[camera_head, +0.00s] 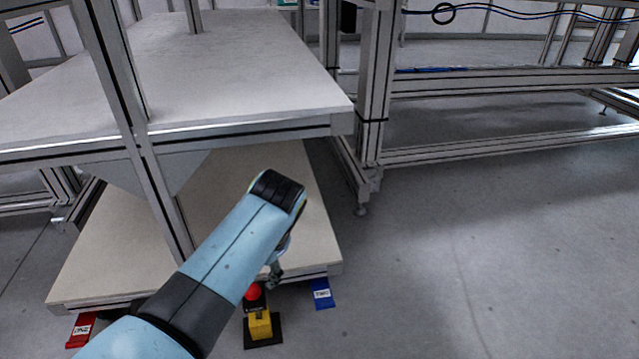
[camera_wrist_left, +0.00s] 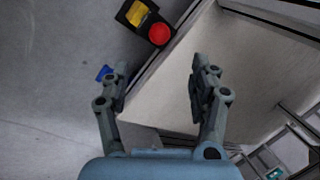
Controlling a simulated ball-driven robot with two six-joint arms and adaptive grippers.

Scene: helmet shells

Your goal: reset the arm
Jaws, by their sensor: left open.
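My left arm (camera_head: 235,240) is light blue with dark joints. It reaches in from the lower left of the head view and bends downward at its dark elbow. My left gripper (camera_wrist_left: 160,72) is open in the left wrist view, with its two fingers wide apart and nothing between them. In the head view only a small part of the gripper (camera_head: 275,270) shows below the arm, near the front edge of the lower shelf. My right arm and gripper are not in view.
A white two-level table frame has an upper top (camera_head: 230,80) and a lower shelf (camera_head: 310,230). A yellow box with a red button (camera_head: 254,292) stands by its front edge; the button also shows in the wrist view (camera_wrist_left: 160,33). Blue (camera_head: 321,293) and red (camera_head: 82,330) tags lie nearby. Floor at right is clear.

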